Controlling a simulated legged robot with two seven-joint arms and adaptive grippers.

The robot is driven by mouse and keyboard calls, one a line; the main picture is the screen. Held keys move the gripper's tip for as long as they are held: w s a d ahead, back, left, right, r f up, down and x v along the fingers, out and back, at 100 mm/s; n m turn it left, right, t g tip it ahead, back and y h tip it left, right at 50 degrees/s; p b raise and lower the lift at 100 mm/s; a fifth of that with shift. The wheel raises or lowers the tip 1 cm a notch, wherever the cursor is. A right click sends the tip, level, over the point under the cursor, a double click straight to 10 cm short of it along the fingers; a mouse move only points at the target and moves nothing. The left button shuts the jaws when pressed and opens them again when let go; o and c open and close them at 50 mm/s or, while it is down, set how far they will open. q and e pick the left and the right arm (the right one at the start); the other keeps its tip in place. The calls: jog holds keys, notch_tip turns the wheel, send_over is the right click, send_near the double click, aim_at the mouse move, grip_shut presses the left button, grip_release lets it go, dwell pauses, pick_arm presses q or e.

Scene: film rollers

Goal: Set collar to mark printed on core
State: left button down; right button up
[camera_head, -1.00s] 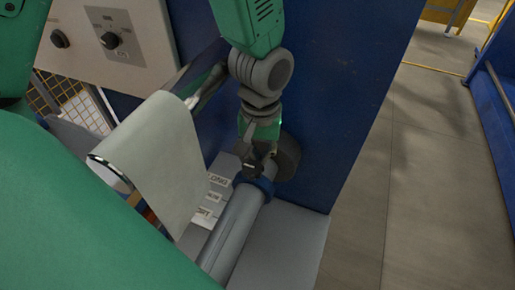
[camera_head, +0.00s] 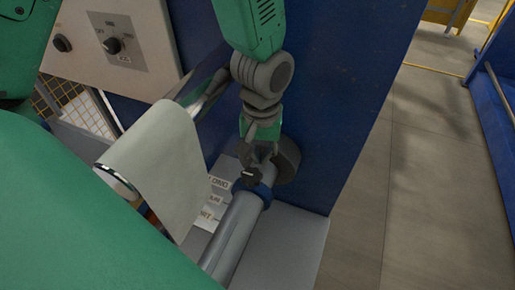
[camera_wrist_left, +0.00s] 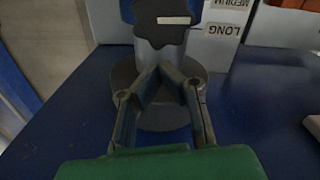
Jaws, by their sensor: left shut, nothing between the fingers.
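The blue collar (camera_head: 264,191) sits around the grey core (camera_head: 236,236), near its far end by a dark round flange (camera_head: 287,160). A black knob (camera_head: 250,176) stands on the collar. My left gripper (camera_head: 262,158) is just beyond the knob, shut and empty. In the left wrist view its fingertips (camera_wrist_left: 166,72) meet in front of the core's end, below the black knob (camera_wrist_left: 165,32) with its white line. Whether the fingers touch the knob or core I cannot tell. No printed mark on the core is readable. My right gripper is not in view.
Labels reading LONG (camera_head: 218,182), a middle one (camera_head: 215,199) and a lower one (camera_head: 206,214) lie left of the core. A white film roll (camera_head: 165,165) hangs at left. A blue wall (camera_head: 345,90) stands behind. Open floor lies to the right.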

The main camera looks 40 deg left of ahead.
pick_arm(q)
notch_tip(320, 180, up, 8)
jog(key=shift+r, duration=0.25)
dwell(0.4)
jog(key=shift+s+f, duration=0.1)
jog(key=shift+s, duration=0.05)
dwell(0.4)
